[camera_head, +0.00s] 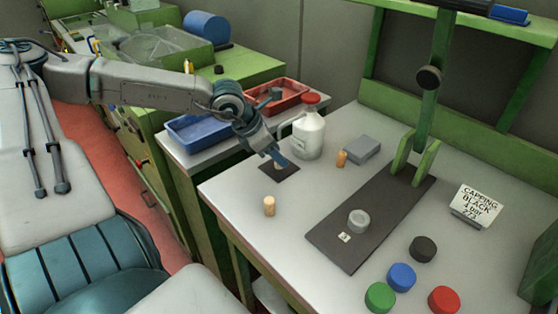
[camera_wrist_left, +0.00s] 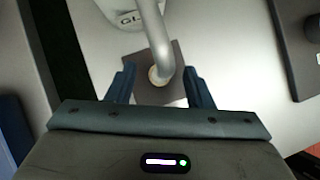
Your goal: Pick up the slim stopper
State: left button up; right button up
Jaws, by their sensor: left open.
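Three cork stoppers are on the grey bench. One cork (camera_head: 269,206) stands near the front left edge, and another (camera_head: 341,158) stands beside a grey block. A third cork (camera_head: 278,166) is on a small dark mat (camera_head: 287,175), mostly hidden by my left gripper (camera_head: 274,156). In the left wrist view this cork (camera_wrist_left: 154,77) shows its pale round top between the open fingers (camera_wrist_left: 159,86), partly covered by a curved grey handle (camera_wrist_left: 152,30). I cannot tell which cork is the slim one. My left gripper is open and empty above the mat. My right gripper is not in view.
A white jug (camera_head: 308,136) with a red cap stands close behind my left gripper. A capping press on a dark plate (camera_head: 340,244) holds a grey ring (camera_head: 358,220). Several coloured caps lie at the front right, by a sign (camera_head: 475,205). Blue (camera_head: 200,133) and red trays stand left.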

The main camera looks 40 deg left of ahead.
pick_arm(q)
grip_shut()
dwell(0.3)
jog(key=shift+r, duration=0.1)
